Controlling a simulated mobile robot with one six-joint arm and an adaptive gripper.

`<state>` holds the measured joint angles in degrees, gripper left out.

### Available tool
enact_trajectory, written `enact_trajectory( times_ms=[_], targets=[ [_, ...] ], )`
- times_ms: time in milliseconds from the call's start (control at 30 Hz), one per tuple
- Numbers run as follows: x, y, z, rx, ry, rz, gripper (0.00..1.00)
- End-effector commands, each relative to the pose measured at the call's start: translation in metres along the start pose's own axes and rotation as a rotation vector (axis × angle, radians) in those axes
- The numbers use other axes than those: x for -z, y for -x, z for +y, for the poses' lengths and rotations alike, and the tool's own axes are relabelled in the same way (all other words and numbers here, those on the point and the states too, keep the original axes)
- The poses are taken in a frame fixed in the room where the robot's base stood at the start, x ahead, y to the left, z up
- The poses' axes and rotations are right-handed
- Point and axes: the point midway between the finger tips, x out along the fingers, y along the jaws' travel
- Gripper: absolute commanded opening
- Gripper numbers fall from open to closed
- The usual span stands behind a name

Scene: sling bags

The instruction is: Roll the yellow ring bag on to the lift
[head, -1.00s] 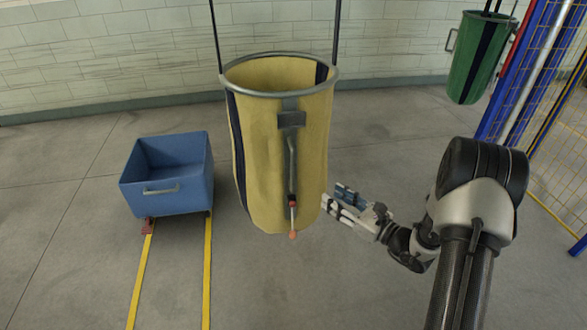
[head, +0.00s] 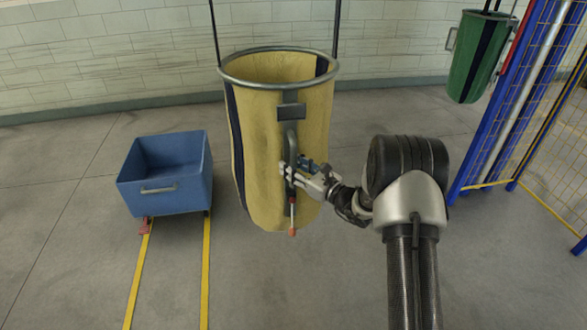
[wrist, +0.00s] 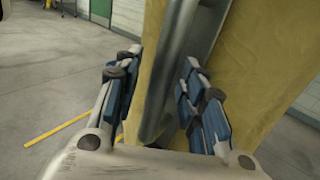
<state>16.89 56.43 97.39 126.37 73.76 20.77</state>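The yellow ring bag (head: 262,165) hangs from dark straps by a grey metal ring in the middle of the head view. A grey vertical handle (head: 290,150) runs down its front from a dark bracket, with a red-and-white cord and orange knob (head: 292,231) below. My gripper (head: 290,170) is at the handle, on the bag's right front. In the wrist view my gripper (wrist: 158,105) has its blue-padded fingers apart, with the grey handle (wrist: 180,70) between them. A gap shows beside the right finger. No lift is clearly identifiable.
A blue cart (head: 165,190) stands left of the bag at the end of two yellow floor lines (head: 206,270). A green bag (head: 478,60) hangs at the back right. A blue-framed mesh fence (head: 520,110) stands on the right. The floor between is clear.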

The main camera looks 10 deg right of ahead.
Motion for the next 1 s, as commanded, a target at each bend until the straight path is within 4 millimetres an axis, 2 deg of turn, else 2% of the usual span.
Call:
enact_trajectory(
  times_ms=[267, 800, 1000],
  targets=[
    [0.0, -0.0013, 0.0, 0.0, -0.001, 0.0, 0.38],
    [0.0001, -0.001, 0.0001, 0.0, -0.001, 0.0, 0.02],
    [0.0002, -0.001, 0.0001, 0.0, -0.001, 0.0, 0.0]
  ],
)
